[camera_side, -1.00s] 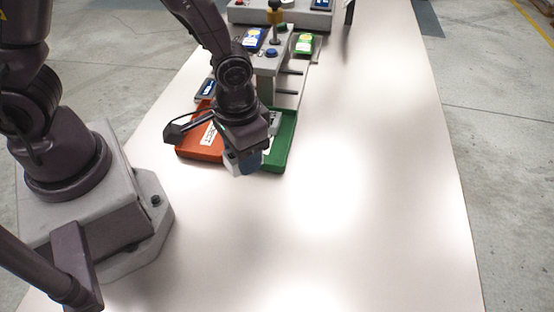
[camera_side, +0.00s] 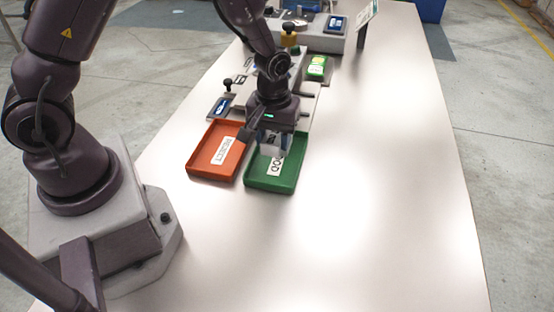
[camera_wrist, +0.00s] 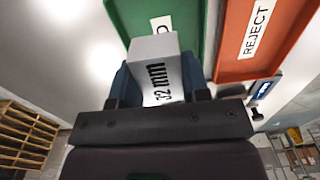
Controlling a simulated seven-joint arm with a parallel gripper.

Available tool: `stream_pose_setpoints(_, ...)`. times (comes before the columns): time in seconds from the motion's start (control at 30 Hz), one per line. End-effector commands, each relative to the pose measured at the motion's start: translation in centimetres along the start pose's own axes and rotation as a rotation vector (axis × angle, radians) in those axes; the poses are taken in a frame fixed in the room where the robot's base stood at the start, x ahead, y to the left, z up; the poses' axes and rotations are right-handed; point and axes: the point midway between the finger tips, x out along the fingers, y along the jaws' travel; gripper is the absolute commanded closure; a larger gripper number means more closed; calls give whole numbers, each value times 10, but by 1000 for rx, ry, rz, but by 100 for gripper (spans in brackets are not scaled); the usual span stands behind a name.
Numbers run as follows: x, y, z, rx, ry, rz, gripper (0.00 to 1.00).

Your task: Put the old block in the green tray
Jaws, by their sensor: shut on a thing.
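A pale grey block marked "32 mm" (camera_wrist: 152,50) is held between the blue fingers of my gripper (camera_wrist: 160,80) in the wrist view. Whether it is the old block, I cannot tell from its look. In the side view my gripper (camera_side: 272,145) points down at the back part of the green tray (camera_side: 285,182). The block is mostly hidden there by the fingers. The green tray, labelled "GOOD", also shows beyond the block in the wrist view (camera_wrist: 125,12). I cannot tell whether the block touches the tray floor.
An orange-red tray (camera_side: 200,165) labelled "REJECT" stands left of the green tray. Behind the trays is a grey weighing station (camera_side: 322,38) with small displays, a blue-screened unit (camera_side: 221,106) and a green-screened unit (camera_side: 317,66). The table (camera_side: 380,180) is clear to the right.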

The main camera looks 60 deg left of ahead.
Motion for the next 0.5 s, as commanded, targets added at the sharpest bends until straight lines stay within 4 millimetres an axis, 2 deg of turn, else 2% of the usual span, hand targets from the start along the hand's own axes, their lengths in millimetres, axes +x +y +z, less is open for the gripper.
stream_pose_setpoints(0.2, 33, -1, 2, -28, -5, -5, 92)
stream_pose_setpoints(0.37, 49, -2, 3, -25, -5, -4, 92)
stream_pose_setpoints(0.5, 69, -1, 3, -24, -4, -4, 92)
